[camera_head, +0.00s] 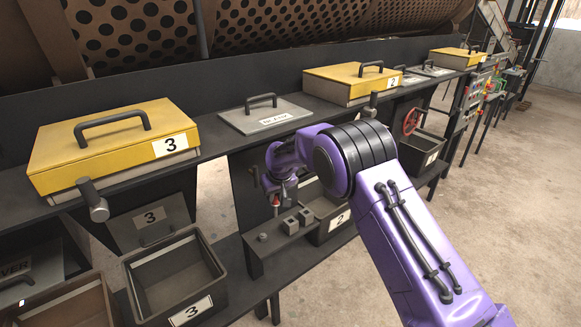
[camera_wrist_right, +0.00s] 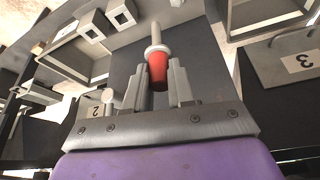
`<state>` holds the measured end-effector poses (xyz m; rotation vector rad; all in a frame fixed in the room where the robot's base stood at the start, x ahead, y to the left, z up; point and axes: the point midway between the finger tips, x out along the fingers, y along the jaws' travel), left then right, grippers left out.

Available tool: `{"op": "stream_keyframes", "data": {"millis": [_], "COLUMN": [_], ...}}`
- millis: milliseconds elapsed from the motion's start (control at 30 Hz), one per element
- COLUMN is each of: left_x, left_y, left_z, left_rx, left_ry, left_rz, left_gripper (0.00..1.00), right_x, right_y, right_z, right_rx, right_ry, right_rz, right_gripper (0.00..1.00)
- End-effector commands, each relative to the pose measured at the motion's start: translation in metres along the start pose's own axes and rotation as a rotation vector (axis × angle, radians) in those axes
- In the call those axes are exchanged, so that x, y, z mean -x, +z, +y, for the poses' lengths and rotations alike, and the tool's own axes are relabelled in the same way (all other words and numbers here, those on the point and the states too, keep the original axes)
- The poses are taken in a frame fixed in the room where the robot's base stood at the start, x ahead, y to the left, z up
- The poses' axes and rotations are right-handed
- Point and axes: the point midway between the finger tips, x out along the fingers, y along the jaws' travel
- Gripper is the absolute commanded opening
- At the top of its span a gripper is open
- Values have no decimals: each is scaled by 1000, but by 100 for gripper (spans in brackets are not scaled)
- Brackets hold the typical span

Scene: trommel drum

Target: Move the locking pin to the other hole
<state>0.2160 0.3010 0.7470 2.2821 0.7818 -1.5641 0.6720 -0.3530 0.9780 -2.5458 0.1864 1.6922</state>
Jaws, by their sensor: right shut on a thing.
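The locking pin has a red grip (camera_wrist_right: 159,72), a pale collar and a light metal shaft. My right gripper (camera_wrist_right: 160,84) is shut on the red grip, with the shaft pointing away from its fingers. In the head view, my right gripper (camera_head: 279,190) holds the pin (camera_head: 276,201) above a dark ledge. Two small square blocks with holes stand on this ledge, a left one (camera_head: 290,225) and a right one (camera_head: 305,216). They also show in the wrist view as one block (camera_wrist_right: 91,25) and another (camera_wrist_right: 121,12). The pin is apart from both. My left gripper is out of view.
An open bin marked 3 (camera_head: 138,286) stands left of the ledge, and a bin marked 2 (camera_head: 345,227) stands right behind the blocks. A round knob (camera_head: 263,237) sits on the ledge. Yellow lids, one marked 3 (camera_head: 60,150), lie on the shelf above.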

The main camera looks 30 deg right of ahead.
Motion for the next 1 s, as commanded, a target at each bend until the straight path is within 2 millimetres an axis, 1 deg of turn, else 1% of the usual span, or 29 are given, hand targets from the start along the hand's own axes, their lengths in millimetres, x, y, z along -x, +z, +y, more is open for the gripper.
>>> {"op": "stream_keyframes", "data": {"millis": [33,100,200,267,333,467,800,900,1000], "left_x": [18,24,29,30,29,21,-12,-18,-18], "left_y": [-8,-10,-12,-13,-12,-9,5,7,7], "left_z": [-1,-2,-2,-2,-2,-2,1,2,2], "left_rx": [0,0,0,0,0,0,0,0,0], "left_ry": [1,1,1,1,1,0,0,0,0], "left_rz": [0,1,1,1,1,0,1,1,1], "left_gripper": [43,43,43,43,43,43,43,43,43], "right_x": [7,3,0,-2,-4,-13,-51,-57,-58], "right_y": [-10,-16,-20,-21,-20,-17,-1,2,2], "right_z": [19,38,58,64,67,67,66,66,66], "right_rx": [-15,-25,-34,-36,-37,-37,-36,-36,-36], "right_ry": [4,8,13,13,14,14,14,13,13], "right_rz": [-3,-1,-1,0,1,1,1,2,2], "right_gripper": [0,0,0,0,0,0,0,0,0]}}
